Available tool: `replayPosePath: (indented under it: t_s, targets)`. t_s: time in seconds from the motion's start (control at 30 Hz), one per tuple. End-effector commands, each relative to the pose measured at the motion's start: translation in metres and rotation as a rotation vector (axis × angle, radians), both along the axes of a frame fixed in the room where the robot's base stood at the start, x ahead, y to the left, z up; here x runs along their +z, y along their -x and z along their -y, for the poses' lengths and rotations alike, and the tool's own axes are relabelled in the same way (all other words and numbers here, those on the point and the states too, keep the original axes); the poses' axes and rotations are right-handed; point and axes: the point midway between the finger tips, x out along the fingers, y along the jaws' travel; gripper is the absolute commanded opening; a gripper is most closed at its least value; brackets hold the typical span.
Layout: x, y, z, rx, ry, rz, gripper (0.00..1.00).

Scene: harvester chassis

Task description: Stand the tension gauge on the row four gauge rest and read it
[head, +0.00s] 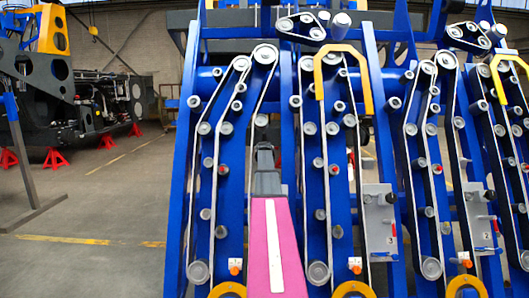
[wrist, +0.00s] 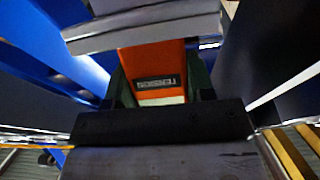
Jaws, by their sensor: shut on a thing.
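The tension gauge (wrist: 155,60) shows in the wrist view as an orange body with a dark label; the lettering is upside down and hard to read. My gripper (wrist: 160,92) is shut on it, with dark parts at both sides of the orange body. No reading is visible. In the head view my pink arm rises in front of the blue frame, and its dark end (head: 266,180) hides what is behind it. I cannot make out the gauge there. I cannot pick out a row four rest; the grey plates that show are marked 3 (head: 380,222) and 2 (head: 482,218).
The blue harvester frame (head: 175,190) stands close ahead, with several rows of belts and pulleys. A yellow hoop (head: 342,48) sticks out at the upper middle. In the wrist view a grey block (wrist: 145,25) lies close above the gauge. Open floor (head: 90,230) is at the left.

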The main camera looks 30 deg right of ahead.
Motion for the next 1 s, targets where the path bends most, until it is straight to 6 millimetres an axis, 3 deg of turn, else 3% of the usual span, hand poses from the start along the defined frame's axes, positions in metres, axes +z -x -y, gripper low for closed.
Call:
replayPosePath:
  t_s: [0.2, 0.23, 0.3, 0.73, 1.0]
  targets:
    - [-0.003, 0.000, 0.000, 0.000, 0.001, 0.001, 0.20]
    - [-0.003, 0.000, 0.000, 0.000, 0.001, 0.002, 0.59]
    - [-0.003, 0.000, 0.000, 0.000, 0.001, 0.001, 0.79]
    - [-0.002, 0.006, -0.003, 0.000, -0.001, -0.001, 0.79]
    - [0.008, 0.037, -0.022, 0.000, 0.000, 0.000, 0.79]
